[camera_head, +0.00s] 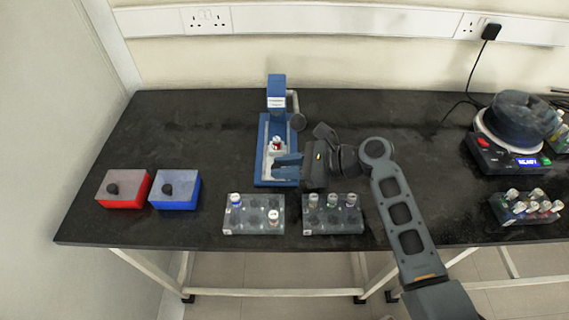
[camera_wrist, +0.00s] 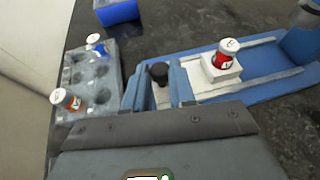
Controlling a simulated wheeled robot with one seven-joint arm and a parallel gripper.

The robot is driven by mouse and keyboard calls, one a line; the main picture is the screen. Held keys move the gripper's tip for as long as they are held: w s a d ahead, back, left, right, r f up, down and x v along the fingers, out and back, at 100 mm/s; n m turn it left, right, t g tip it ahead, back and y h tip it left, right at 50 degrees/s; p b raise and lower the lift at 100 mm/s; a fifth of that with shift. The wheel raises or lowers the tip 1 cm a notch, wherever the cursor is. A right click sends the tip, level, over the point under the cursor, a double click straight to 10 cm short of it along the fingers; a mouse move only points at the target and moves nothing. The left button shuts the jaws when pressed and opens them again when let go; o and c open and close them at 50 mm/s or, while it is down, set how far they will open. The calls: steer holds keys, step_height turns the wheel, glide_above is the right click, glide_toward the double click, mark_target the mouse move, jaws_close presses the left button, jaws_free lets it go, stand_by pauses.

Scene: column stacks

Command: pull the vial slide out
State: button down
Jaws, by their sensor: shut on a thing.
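The vial slide is a pale sliding carriage in a blue base (camera_head: 262,165) with a blue tower at its far end. A vial with a red label (camera_head: 277,144) stands upright on the carriage's white block, and it also shows in the wrist view (camera_wrist: 225,55). A black knob (camera_wrist: 160,72) rises at the carriage's near end. My gripper (camera_head: 281,166) reaches in from the right with its blue fingers on either side of this knob, shut on it. The fingers hide the knob in the head view.
Two grey vial racks (camera_head: 252,226) (camera_head: 333,226) stand in front of the slide. A red box (camera_head: 123,199) and a blue box (camera_head: 175,199) with black knobs sit at the left.

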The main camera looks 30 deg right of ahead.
steer(key=shift+s+a, duration=0.15)
steer(key=c, duration=0.9)
jaws_free()
steer(key=shift+c, duration=0.2)
steer(key=shift+v, duration=3.9)
steer(key=shift+f, duration=0.1)
